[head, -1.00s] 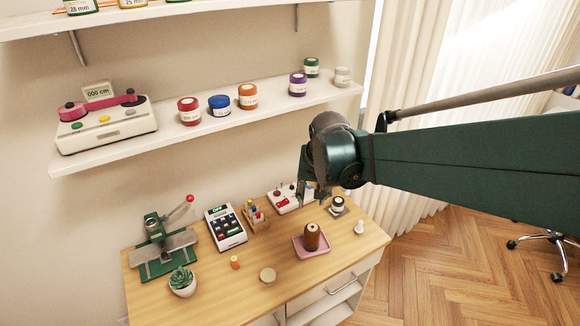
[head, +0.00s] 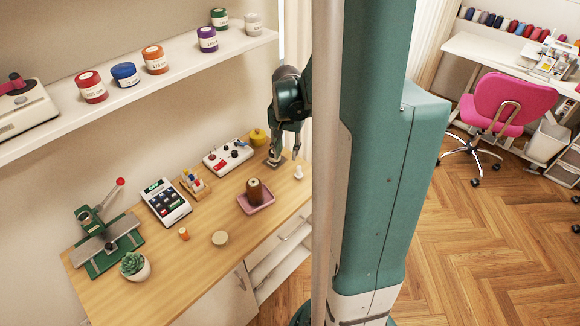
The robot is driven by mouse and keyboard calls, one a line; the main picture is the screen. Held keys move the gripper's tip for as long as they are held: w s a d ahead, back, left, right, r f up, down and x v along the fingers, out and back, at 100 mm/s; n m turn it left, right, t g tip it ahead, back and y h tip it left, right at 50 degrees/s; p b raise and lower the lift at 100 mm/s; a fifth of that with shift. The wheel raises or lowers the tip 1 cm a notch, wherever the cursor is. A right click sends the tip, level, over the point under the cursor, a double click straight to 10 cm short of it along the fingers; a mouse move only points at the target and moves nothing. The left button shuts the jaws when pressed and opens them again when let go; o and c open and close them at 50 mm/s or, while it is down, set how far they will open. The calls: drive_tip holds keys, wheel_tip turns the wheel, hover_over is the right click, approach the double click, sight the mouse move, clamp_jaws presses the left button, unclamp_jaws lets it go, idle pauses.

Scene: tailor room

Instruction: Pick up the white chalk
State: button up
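A small white upright piece (head: 298,172), which may be the white chalk, stands near the right end of the wooden table (head: 205,285) in the head view. A round, flat, beige disc (head: 220,238) lies nearer the front edge; I cannot tell its material. My gripper (head: 279,151) points down over the back right of the table, to the left of and behind the white piece and apart from it. It overlaps a small grey pad (head: 273,162) with a dark item there. The fingers are small and dark, so their opening is unclear.
A brown spool on a pink tray (head: 262,206) stands left of the white piece. A red-and-white control box (head: 228,156), calculator (head: 166,202), green press (head: 104,243) and potted succulent (head: 135,266) stand further left. A shelf (head: 150,91) with jars hangs above.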

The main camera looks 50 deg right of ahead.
drive_tip(key=m, duration=0.2)
hover_over(299, 167)
drive_tip(key=shift+g, duration=0.3)
wheel_tip(299, 167, down, 5)
drive_tip(key=shift+r, duration=0.15)
drive_tip(key=shift+f, duration=1.3)
drive_tip(key=shift+f, duration=0.1)
drive_tip(key=shift+f+b, duration=0.55)
drive_tip(key=shift+f, duration=1.95)
drive_tip(key=shift+c, duration=0.5)
drive_tip(key=c, duration=0.7)
